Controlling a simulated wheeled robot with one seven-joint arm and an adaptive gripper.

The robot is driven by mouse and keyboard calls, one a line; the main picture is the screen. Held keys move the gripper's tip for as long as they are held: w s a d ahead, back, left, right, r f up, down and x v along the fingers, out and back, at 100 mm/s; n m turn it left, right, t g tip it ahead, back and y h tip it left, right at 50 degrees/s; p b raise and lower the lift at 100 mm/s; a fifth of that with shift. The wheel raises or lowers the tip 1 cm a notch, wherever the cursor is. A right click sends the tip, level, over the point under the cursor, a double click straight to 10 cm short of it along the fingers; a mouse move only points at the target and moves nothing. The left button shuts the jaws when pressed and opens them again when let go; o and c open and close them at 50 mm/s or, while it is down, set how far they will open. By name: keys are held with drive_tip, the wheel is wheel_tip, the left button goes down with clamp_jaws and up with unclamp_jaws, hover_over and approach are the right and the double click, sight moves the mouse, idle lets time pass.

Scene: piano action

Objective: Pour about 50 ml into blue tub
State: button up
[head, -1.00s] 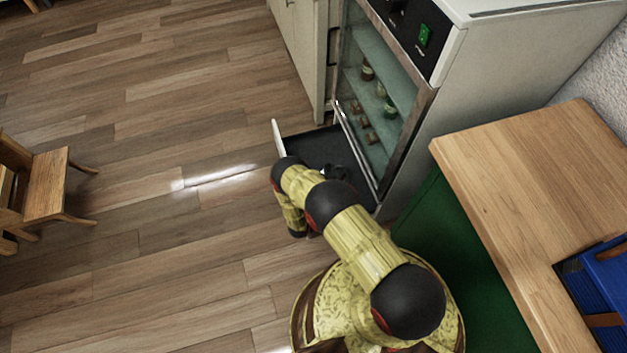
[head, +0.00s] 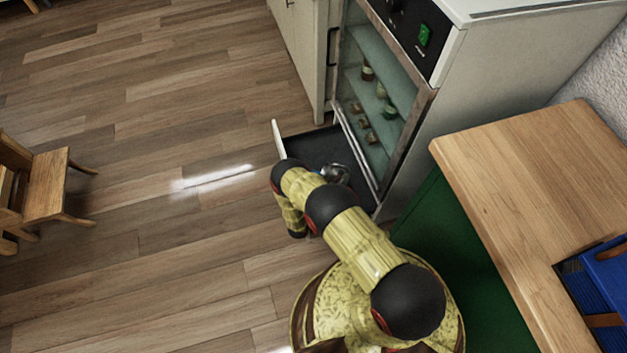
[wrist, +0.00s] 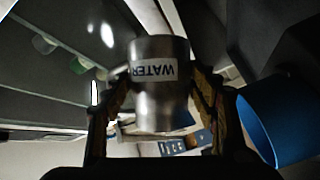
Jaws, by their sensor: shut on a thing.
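In the wrist view, a shiny metal cup (wrist: 160,105) with a white WATER label stands between the two fingers of my gripper (wrist: 162,92), which is shut on it. The label reads upside down in this view. A blue tub (wrist: 268,128) shows at the right edge, close beside the right finger and partly cut off. I cannot see inside the cup or the tub, and no liquid stream shows. In the head view, my arm mostly hides the gripper; a small grey and bluish shape (head: 336,173) shows beside it, over the dark open drawer or door.
A tall cabinet (head: 525,65) with a glass front and several small jars on its shelves stands close to my arm. Its dark low panel (head: 308,145) sticks out. A wooden table (head: 520,190) is at right, a wooden chair (head: 45,185) at left. The floor between is clear.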

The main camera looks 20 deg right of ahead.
drive_tip(key=shift+r+n, duration=0.3)
drive_tip(key=shift+n, duration=0.1)
idle(1.4)
drive_tip(key=shift+w+a+r+n+t+h, duration=0.2)
drive_tip(key=shift+a+n+t+h, duration=0.1)
drive_tip(key=shift+a+n, duration=0.15)
idle(0.7)
drive_tip(key=shift+s+d+f+m, duration=0.1)
drive_tip(key=shift+s+d+m, duration=0.05)
drive_tip(key=shift+d+m, duration=0.15)
drive_tip(key=m, duration=0.1)
drive_tip(key=f+m+g+y, duration=0.1)
drive_tip(key=shift+s+d+f+m, duration=0.1)
drive_tip(key=shift+d+f+m, duration=0.15)
drive_tip(key=shift+m, duration=0.1)
drive_tip(key=shift+f+m+g+y+p, duration=0.1)
drive_tip(key=shift+m+g+y+p, duration=0.2)
drive_tip(key=shift+m+y+p, duration=0.5)
drive_tip(key=shift+s+d+f+m+b, duration=0.1)
drive_tip(key=shift+d+f+m+b, duration=0.1)
drive_tip(key=shift+f+m+b, duration=0.45)
drive_tip(key=shift+f+m, duration=0.15)
drive_tip(key=shift+m, duration=0.1)
